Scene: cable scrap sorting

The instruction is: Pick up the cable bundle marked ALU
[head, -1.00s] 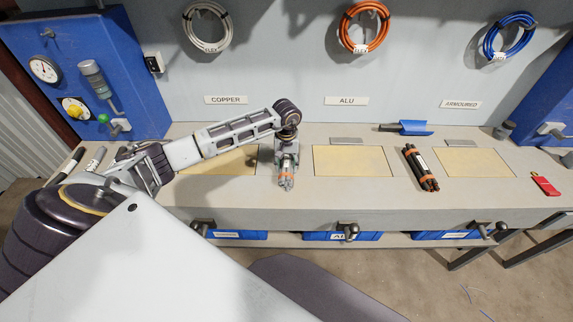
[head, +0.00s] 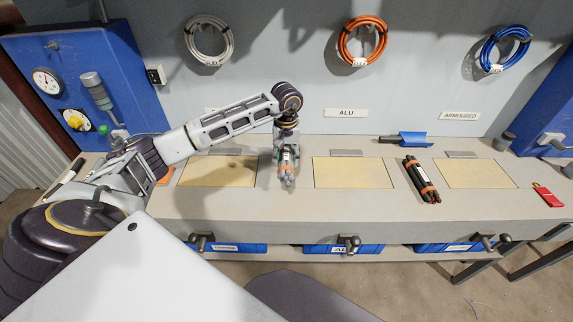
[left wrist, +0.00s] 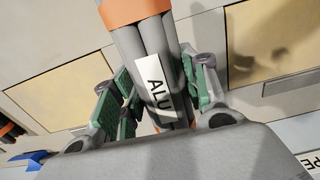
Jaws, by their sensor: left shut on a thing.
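The cable bundle marked ALU is grey with orange bands; it shows in the head view (head: 287,177) at mid-bench, between two tan panels. In the left wrist view (left wrist: 128,45) its white ALU label faces the camera. My left gripper (head: 286,158) is shut on it, with green-padded fingers on both sides of the bundle in the left wrist view (left wrist: 158,92). The bundle seems to be a little above the bench top. My right gripper is not in view.
A dark cable bundle (head: 421,180) lies on the bench (head: 300,212) to the right. A blue scoop (head: 408,139) lies behind it and a red object (head: 546,196) at the far right. Tan panels (head: 352,173) are set in the bench, with blue bins (head: 325,249) below.

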